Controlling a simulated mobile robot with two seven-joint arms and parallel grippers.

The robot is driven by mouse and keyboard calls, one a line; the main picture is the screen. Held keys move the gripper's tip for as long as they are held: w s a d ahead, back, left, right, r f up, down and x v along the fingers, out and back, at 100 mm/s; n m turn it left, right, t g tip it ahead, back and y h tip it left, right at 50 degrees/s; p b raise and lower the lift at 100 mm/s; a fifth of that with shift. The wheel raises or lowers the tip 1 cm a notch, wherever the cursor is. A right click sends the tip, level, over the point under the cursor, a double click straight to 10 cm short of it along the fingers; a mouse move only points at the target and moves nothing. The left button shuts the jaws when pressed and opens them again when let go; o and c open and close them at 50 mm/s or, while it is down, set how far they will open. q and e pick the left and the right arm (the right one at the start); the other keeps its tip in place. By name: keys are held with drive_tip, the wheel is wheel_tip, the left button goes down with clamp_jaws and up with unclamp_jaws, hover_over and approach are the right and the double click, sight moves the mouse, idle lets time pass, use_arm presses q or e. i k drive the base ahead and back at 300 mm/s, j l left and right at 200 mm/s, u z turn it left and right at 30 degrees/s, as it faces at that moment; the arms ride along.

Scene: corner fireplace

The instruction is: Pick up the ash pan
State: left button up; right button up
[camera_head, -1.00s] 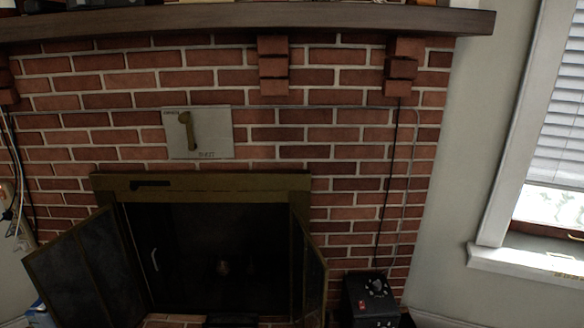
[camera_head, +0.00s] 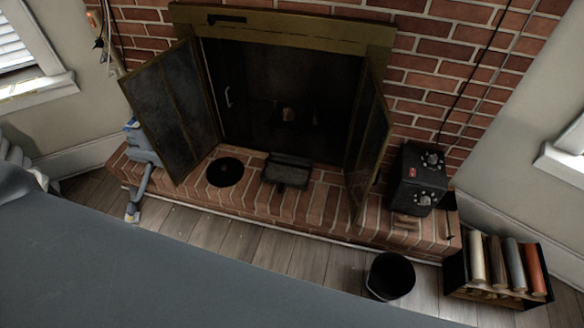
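The ash pan, which looks to be the dark rectangular tray (camera_head: 287,169), sits on the brick hearth (camera_head: 328,207) in front of the open fireplace (camera_head: 285,88). It stands between the two open fireplace doors, the left one (camera_head: 170,112) and the right one (camera_head: 370,140). Its dark inside is hard to make out. Neither of my grippers shows in the head view.
A round black dish (camera_head: 225,172) lies left of the pan. A black box with knobs (camera_head: 417,178) stands on the hearth's right. A black bucket (camera_head: 390,277) and a log rack (camera_head: 495,268) are on the floor. A grey surface (camera_head: 150,275) fills the foreground.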

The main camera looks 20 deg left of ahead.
sight(283, 170)
drive_tip(key=i+j+z, duration=0.15)
drive_tip(key=i, duration=0.3)
drive_tip(key=i+j+z, duration=0.1)
drive_tip(key=i+j, duration=0.25)
drive_tip(key=i, duration=0.15)
drive_tip(key=i+j+z, duration=0.15)
drive_tip(key=i+j, duration=0.2)
drive_tip(key=i, duration=0.1)
